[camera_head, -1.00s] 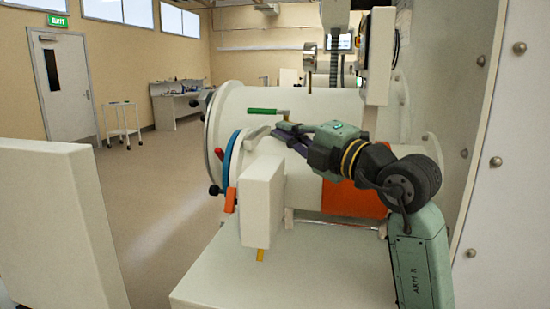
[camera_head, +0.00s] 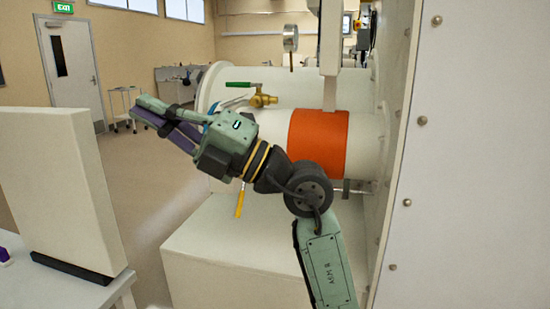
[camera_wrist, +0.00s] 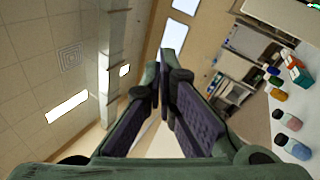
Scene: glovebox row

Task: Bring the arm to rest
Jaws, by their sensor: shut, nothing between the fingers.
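My gripper (camera_head: 152,108) is at the end of my green arm in the head view, pointing up and to the left. It is shut and empty, its purple-padded fingers close together. It appears in front of the white cylindrical chamber (camera_head: 290,90) and extends left past it, with open room beyond the tips. In the wrist view the fingers of my gripper (camera_wrist: 164,82) come together near the middle, with nothing between them.
An orange band (camera_head: 318,142) wraps the lower white cylinder behind my arm. A green-handled brass valve (camera_head: 262,98) is above. A white panel (camera_head: 55,190) stands on a table at left. The wrist view shows several bottles (camera_wrist: 287,122) on a white surface at right.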

